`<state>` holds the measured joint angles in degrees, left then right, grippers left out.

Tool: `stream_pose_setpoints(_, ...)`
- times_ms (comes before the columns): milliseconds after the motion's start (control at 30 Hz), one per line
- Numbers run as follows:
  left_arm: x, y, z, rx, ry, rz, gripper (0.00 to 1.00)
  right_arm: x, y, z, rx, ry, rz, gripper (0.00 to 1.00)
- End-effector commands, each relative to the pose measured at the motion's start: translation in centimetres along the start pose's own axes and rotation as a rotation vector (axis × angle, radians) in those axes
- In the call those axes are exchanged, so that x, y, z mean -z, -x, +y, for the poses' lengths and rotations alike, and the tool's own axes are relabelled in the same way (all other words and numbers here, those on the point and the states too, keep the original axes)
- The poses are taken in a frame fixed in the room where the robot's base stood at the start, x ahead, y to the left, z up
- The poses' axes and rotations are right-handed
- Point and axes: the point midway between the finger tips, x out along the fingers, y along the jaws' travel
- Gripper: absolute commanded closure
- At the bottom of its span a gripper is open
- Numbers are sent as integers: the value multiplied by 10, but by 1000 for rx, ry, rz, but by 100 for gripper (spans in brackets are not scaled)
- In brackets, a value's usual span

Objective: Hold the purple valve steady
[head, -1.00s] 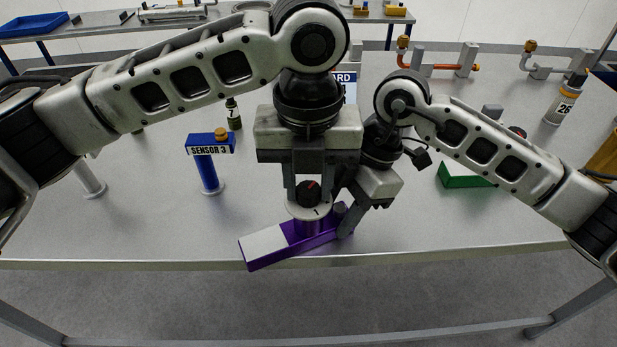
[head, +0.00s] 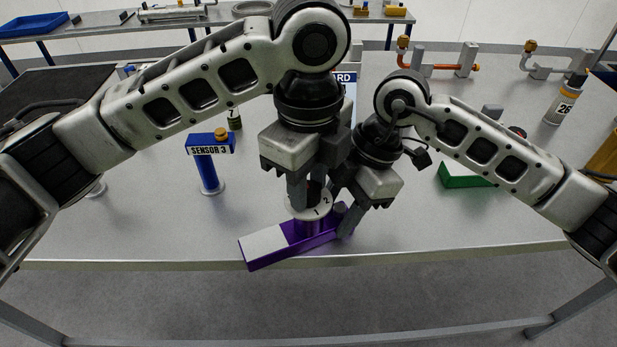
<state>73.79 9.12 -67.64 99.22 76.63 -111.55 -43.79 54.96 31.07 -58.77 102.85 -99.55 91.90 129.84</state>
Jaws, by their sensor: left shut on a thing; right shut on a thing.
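The purple valve (head: 307,228) lies near the table's front edge, a long base with a pale left top and an upright round body. A white dial (head: 311,212) marked 1 and 2 tops the body. My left gripper (head: 309,190) is above it, turned at an angle, its fingers shut on the dark knob, which they mostly hide. My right gripper (head: 345,214) comes from the right and is shut on the right end of the purple valve, by a small grey post.
A blue SENSOR 3 stand (head: 208,170) is on the left. A green block (head: 462,176) and a bottle marked 26 (head: 563,104) are on the right. The table (head: 150,225) is bare at front left and front right.

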Motion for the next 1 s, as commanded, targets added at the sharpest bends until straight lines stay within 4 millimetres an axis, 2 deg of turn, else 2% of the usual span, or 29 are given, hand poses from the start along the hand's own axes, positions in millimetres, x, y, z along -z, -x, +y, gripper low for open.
stream_pose_setpoints(1000,-1,1,-1,-1,932,0,93,0,-1,-1,4,1,-1,93)
